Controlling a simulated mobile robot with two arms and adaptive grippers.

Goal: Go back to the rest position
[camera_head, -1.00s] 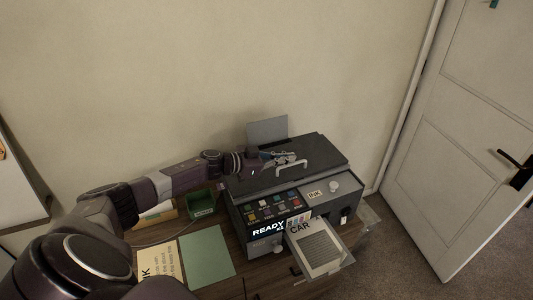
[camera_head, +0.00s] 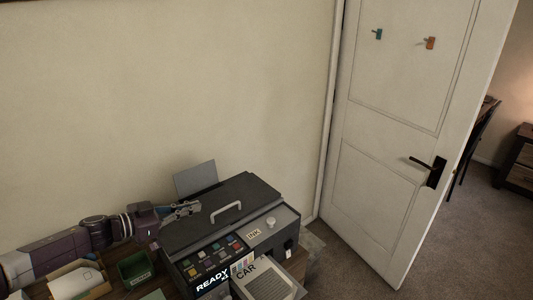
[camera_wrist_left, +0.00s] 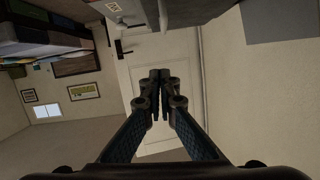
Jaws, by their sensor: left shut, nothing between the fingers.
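My left gripper (camera_head: 186,210) reaches in from the left at the back left corner of the printer (camera_head: 240,203), apart from the lid handle as far as I can tell. Its fingers are shut and empty, and they also show in the left wrist view (camera_wrist_left: 160,82). The printer is dark grey with a handle on its lid, colour buttons, a READY display and an INK label. A printed sheet (camera_head: 267,284) marked CAR lies in its front tray. My right gripper is not in view.
A green bin (camera_head: 135,269) and a tan tray with white envelopes (camera_head: 79,282) stand left of the printer. A white door (camera_head: 391,150) with two hooks stands open at the right. The carpet before it is free.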

